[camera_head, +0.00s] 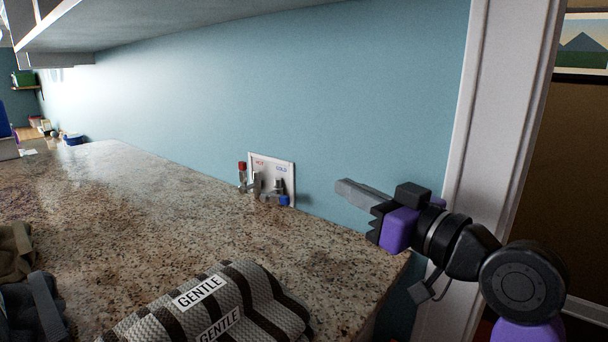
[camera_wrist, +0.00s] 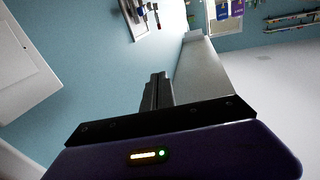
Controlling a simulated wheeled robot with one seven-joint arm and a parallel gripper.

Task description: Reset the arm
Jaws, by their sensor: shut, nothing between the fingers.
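My gripper (camera_head: 362,192) is raised at the right of the head view, above the right end of the countertop and in front of the blue wall. Its fingers point left and are together with nothing between them. My purple and black arm comes in from the lower right. In the wrist view the closed fingers (camera_wrist: 157,90) show at the middle, ahead of the dark gripper body.
A granite countertop (camera_head: 160,210) runs along the wall. A hot-and-cold valve panel (camera_head: 285,170) is on the wall behind it. Striped bundles labelled GENTLE (camera_head: 240,300) lie at the front edge. A white door frame (camera_head: 490,130) stands close behind my arm.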

